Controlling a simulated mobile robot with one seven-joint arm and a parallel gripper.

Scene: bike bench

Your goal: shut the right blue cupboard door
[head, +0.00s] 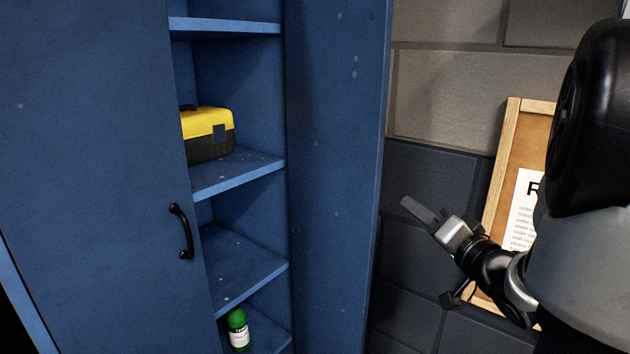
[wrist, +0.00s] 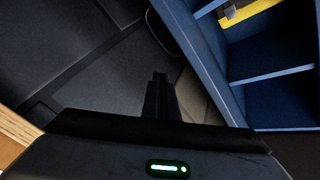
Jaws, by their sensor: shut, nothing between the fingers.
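The right blue cupboard door (head: 335,180) stands open in the head view, to the right of the shelves, its broad face showing and no handle visible on it. My gripper (head: 408,204) is to the right of the door's free edge, in front of the dark wall blocks, its fingers pointing up and left toward the door. It looks apart from the door. In the wrist view my gripper's fingers (wrist: 160,78) are together and empty. A blue panel edge (wrist: 190,50) runs just right of them, with the shelves beyond it.
The left door (head: 90,180) with a black handle (head: 181,231) covers the left part of the cupboard. A yellow and black toolbox (head: 209,134) and a green-capped bottle (head: 238,330) stand on the shelves. A wood-framed notice board (head: 512,130) is behind my arm at right.

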